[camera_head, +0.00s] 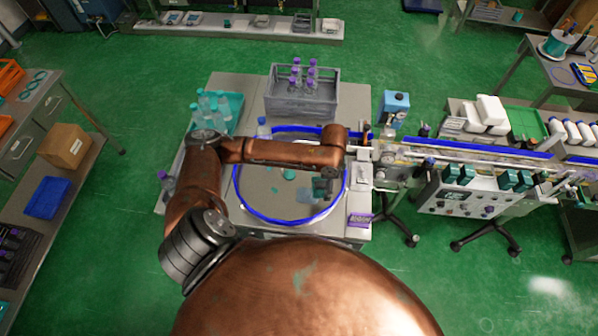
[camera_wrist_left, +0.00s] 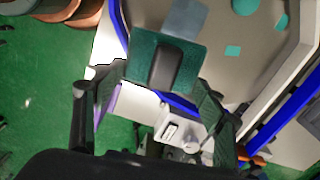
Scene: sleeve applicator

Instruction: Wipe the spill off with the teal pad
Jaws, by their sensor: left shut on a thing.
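The teal pad (camera_wrist_left: 140,54) has a dark raised handle (camera_wrist_left: 166,68) and shows in the left wrist view. My left gripper (camera_head: 323,187) is shut on it, over the right part of the round blue-rimmed table (camera_head: 237,190). In the head view the gripper mostly hides the pad. A faint blue-grey patch, which looks like the spill (camera_wrist_left: 186,17), lies on the table just beyond the pad's edge; it also shows left of the gripper in the head view (camera_head: 304,195). I cannot tell whether the pad touches the table. My right gripper is not in view.
Flat teal pieces (camera_head: 289,174) lie on the table. A grey crate of purple-capped bottles (camera_head: 270,102) stands behind, with a teal tray of bottles (camera_head: 236,107) at the back left. A blue-topped conveyor (camera_head: 470,148) and blue box (camera_head: 396,107) are at the right.

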